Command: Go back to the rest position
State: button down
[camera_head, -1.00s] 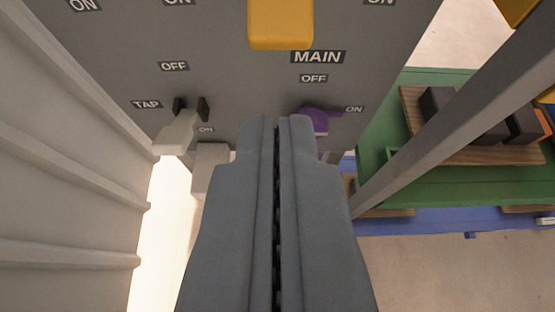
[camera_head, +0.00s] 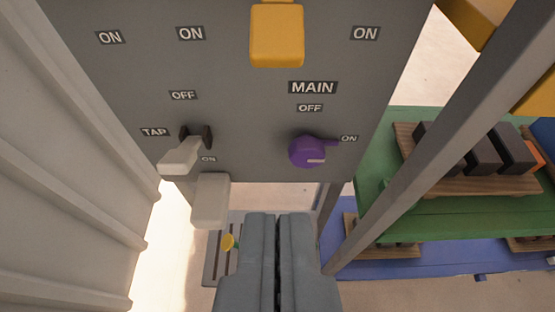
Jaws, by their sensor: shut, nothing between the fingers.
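My gripper (camera_head: 277,216) is shut and empty, with its two grey fingers side by side at the bottom middle. It is below the grey control panel (camera_head: 240,115) and apart from it in the picture. The purple MAIN knob (camera_head: 305,152) is on the panel, with its pointer toward the ON label at its right. The white TAP lever (camera_head: 181,155) is at the panel's left, above a white block-shaped part (camera_head: 210,200). A yellow part (camera_head: 277,36) sticks out from the panel's upper middle.
A grey post (camera_head: 430,150) slants across the right side. Behind it is a green shelf (camera_head: 440,218) with dark blocks on a wooden tray (camera_head: 470,186), and a blue shelf (camera_head: 440,262) below. A pale ribbed wall (camera_head: 60,180) closes the left.

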jog(key=s+d+f+t, duration=0.2)
jog(key=s+d+f, duration=0.1)
jog(key=s+d, duration=0.7)
jog(key=s+d+f+t, duration=0.2)
jog(key=s+d+f, duration=0.1)
jog(key=s+d, duration=0.7)
jog(key=shift+s+t, duration=0.35)
jog(key=shift+t, duration=0.05)
